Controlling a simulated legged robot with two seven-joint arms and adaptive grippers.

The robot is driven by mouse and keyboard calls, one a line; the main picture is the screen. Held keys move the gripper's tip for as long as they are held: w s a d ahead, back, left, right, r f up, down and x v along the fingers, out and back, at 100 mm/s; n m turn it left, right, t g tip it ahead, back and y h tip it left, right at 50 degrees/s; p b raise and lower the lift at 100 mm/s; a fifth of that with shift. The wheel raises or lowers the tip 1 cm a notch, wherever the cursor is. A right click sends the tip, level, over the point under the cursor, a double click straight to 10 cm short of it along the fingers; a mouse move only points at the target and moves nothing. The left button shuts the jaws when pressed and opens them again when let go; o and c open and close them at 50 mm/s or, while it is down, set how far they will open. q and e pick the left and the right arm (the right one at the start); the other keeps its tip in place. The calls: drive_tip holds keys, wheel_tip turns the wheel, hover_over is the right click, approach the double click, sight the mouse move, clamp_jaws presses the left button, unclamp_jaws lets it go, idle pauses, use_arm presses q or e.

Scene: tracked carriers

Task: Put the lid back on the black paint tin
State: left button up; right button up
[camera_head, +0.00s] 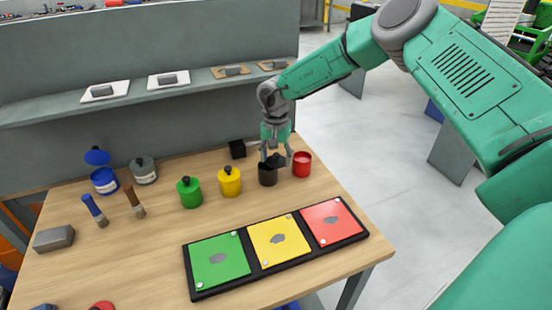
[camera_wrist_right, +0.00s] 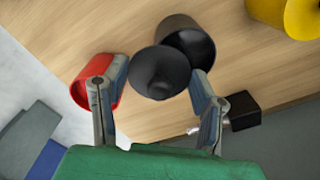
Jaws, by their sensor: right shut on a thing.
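The black paint tin (camera_head: 267,178) stands upright near the back right of the table, left of the red tin. My right gripper (camera_head: 276,158) is shut on the black lid (camera_head: 275,161), right above the tin. In the wrist view the round lid with its knob (camera_wrist_right: 158,74) sits between the two fingertips (camera_wrist_right: 160,80). The black tin (camera_wrist_right: 190,38) shows behind the lid, which covers part of its dark mouth. The lid is off-centre there; whether it touches the rim I cannot tell. My left gripper is not in view.
The red tin (camera_head: 302,164) stands close on the right, a yellow tin (camera_head: 229,182) on the left, then a green tin (camera_head: 189,192). A black block (camera_head: 237,149) lies behind. A tray with coloured panels (camera_head: 186,266) lies in front. Brushes and a blue tin (camera_head: 104,181) are left.

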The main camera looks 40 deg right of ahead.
sight(264, 170)
drive_tip(key=shift+s+a+f, duration=0.1)
drive_tip(key=shift+a, duration=0.6)
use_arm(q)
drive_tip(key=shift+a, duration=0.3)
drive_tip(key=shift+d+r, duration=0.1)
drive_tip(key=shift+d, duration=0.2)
use_arm(e)
drive_tip(key=shift+a, duration=0.1)
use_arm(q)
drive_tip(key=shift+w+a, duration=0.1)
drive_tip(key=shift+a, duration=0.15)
use_arm(e)
drive_tip(key=shift+w+a+r, duration=0.2)
drive_tip(key=shift+a+r, duration=0.1)
drive_tip(key=shift+a, duration=0.4)
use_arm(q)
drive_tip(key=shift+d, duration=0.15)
use_arm(e)
drive_tip(key=shift+a, duration=0.15)
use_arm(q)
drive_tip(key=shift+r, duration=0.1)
use_arm(e)
drive_tip(key=shift+w+a, duration=0.1)
drive_tip(key=shift+a, duration=0.4)
drive_tip(key=o, duration=1.6)
use_arm(q)
drive_tip(key=shift+p, duration=0.3)
